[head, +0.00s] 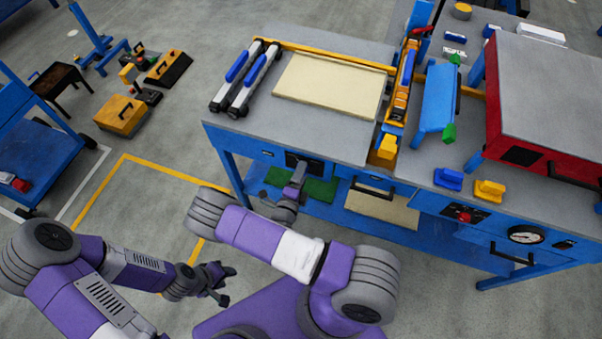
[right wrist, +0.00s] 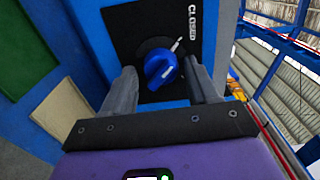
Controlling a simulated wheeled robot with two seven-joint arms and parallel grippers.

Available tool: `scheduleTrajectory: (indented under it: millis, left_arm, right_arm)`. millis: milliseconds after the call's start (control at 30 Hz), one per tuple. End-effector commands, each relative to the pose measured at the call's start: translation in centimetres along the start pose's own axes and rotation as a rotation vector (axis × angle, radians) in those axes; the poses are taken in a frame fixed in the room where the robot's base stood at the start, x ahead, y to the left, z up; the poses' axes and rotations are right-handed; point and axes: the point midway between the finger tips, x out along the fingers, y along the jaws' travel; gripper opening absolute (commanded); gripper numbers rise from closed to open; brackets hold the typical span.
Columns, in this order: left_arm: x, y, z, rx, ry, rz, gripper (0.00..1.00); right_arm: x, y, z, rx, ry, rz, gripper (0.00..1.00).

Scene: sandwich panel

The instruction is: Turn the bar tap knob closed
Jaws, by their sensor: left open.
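The tap knob (right wrist: 160,68) is blue with a white mark and sits on a black plate (right wrist: 130,27) in the right wrist view. The word CLOSED is printed on the plate, above and right of the knob. My right gripper (right wrist: 160,78) has one finger on each side of the knob, with small gaps visible, so it looks open around it. In the head view my right gripper (head: 297,186) is at the bench front, below the black panel (head: 303,160), and the knob cannot be made out there. My left gripper (head: 225,283) is open and empty, low over the floor.
The blue workbench (head: 225,145) carries a beige board (head: 330,84), blue-and-grey bars (head: 245,78) and a red box (head: 548,85). A gauge (head: 526,235) and a red button (head: 464,214) are on its front at right.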

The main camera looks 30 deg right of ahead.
Motion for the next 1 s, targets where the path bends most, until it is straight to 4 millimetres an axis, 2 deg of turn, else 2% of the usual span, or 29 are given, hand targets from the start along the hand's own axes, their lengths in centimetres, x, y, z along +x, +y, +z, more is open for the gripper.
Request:
scheduleTrajectory:
  millis: [367,800,1000]
  left_arm:
    - [-0.1,0.0,0.0,0.0,0.0,0.0,0.43]
    - [-0.5,0.2,0.0,0.0,0.0,0.0,0.43]
    - [-0.6,0.2,0.0,0.0,0.0,0.0,0.43]
  right_arm:
    - [-0.3,-0.1,0.1,0.004,-0.002,-0.003,0.66]
    - [-6.7,-0.1,0.1,0.002,-0.002,-0.001,0.66]
    - [-7.6,-0.1,0.0,0.002,-0.001,-0.003,0.66]
